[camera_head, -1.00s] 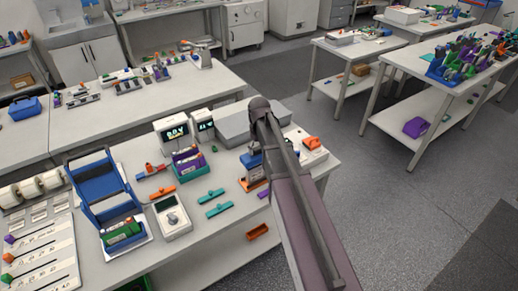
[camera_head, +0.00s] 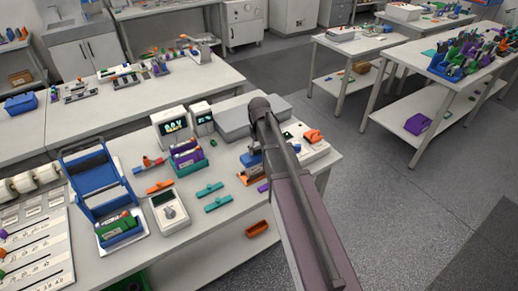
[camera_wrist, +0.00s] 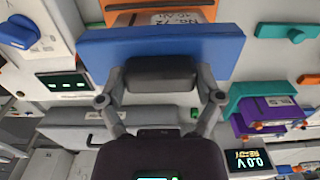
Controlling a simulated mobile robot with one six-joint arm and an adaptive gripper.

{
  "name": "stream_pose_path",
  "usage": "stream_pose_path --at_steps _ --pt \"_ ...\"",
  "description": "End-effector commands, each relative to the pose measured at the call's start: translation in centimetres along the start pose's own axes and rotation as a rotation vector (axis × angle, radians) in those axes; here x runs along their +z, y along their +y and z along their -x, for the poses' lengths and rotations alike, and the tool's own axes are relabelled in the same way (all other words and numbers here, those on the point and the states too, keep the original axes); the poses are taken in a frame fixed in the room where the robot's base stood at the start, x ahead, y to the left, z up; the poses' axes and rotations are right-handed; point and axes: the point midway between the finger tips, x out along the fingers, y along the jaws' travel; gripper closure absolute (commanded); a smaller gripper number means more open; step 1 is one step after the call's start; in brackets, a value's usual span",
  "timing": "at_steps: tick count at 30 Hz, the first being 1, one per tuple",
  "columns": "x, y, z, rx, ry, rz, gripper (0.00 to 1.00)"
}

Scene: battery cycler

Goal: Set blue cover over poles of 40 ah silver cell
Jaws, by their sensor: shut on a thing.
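My gripper (camera_wrist: 160,78) is shut on a blue cover (camera_wrist: 160,48), a wide bar lying across the wrist view. In the head view, the blue cover (camera_head: 250,159) shows just left of my arm. A cell with a "40 Ah" label (camera_wrist: 168,17) shows behind the cover's upper edge, by an orange holder (camera_wrist: 120,14). In the head view, the orange holder (camera_head: 249,176) lies close to the cover. The cell's poles are hidden, so I cannot tell whether the cover touches them. My arm hides the gripper in the head view.
Teal covers (camera_head: 209,189) and an orange cover (camera_head: 160,186) lie left of the holder. A teal rack with purple cells (camera_head: 187,158) and a display (camera_head: 170,127) stand behind. A grey box (camera_head: 235,120) stands at the back. A meter (camera_head: 169,212) stands front left.

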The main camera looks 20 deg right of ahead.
Motion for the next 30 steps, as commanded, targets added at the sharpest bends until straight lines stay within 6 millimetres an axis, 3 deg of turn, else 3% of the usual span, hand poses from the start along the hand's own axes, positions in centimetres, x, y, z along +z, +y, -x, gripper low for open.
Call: stream_pose_path --at_steps 18,19,20,30 --pt "0.00 0.00 -0.17 0.000 0.000 0.000 0.70" --pt "0.00 0.00 -0.17 0.000 0.000 0.000 0.09" --pt "0.00 0.00 -0.17 0.000 0.000 0.000 0.00" --pt "0.00 0.00 -0.18 0.000 0.000 0.000 0.00"
